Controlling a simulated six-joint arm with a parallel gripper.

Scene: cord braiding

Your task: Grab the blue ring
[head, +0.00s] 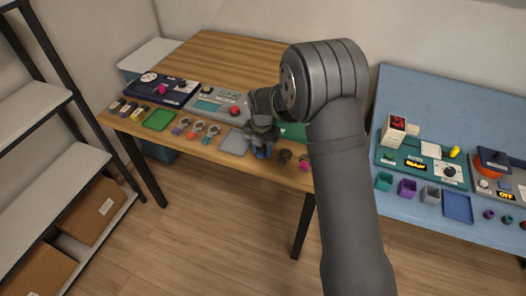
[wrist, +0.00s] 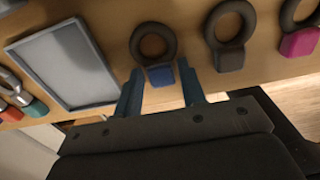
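The blue ring is a dark loop (wrist: 136,42) with a blue tab (wrist: 160,76), lying on the wooden table near its front edge in the wrist view. My gripper (wrist: 159,69) has its two blue-grey fingers on either side of the blue tab, with narrow gaps visible, so it is open. In the head view my gripper (head: 262,138) is over the table's front edge, and a bit of the blue tab (head: 263,153) shows below it. The rest of the ring is hidden there by the gripper.
A dark ring with a grey tab (wrist: 230,58) and one with a pink tab (wrist: 299,43) lie to the right. A grey tray (wrist: 63,66) lies close on the left, with more rings (head: 198,128) beyond it. Devices (head: 217,104) stand behind. A blue table (head: 430,95) stands at right.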

